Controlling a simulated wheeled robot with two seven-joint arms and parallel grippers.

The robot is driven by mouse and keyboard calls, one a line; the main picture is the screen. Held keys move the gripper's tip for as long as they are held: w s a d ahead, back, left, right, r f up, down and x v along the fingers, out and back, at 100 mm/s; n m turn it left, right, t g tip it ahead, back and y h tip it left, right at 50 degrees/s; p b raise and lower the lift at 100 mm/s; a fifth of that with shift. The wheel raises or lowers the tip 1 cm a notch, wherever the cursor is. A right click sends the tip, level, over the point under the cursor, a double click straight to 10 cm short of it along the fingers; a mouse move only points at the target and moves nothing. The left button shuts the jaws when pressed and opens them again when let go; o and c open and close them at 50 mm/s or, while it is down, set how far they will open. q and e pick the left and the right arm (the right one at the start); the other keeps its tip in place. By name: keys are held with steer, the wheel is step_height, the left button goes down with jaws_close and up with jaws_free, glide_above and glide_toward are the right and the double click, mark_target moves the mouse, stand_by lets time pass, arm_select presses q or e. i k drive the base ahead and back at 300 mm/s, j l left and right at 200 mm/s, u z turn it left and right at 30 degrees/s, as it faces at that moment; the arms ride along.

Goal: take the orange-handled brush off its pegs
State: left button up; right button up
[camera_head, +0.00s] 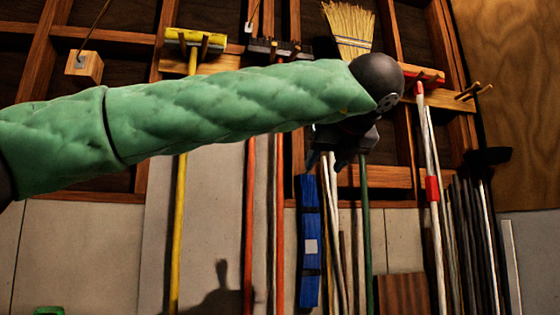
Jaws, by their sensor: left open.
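A dark brush head (276,48) rests by wooden pegs on the wall frame at the top. Two orange handles hang below my arm: one (279,220) roughly under the dark head, the other (249,225) to its left. My green-sleeved left arm crosses in front and hides their upper parts, so I cannot tell for certain which handle joins the head. My left gripper (326,164) points down below the dark wrist joint, open and partly hidden in shadow. It is right of both orange handles, in front of several pale poles. My right gripper is out of view.
A yellow-handled tool (181,230) hangs at left, and a straw broom (350,28) at top. A green pole (366,235), a blue strapped item (309,240) and a red-and-white pole (433,200) stand at right. Empty pegs (474,92) project at far right.

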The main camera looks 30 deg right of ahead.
mark_target(257, 48)
steer(key=i+l, duration=0.15)
steer(key=i, duration=0.35)
steer(key=i+l, duration=0.2)
steer(key=i, duration=0.25)
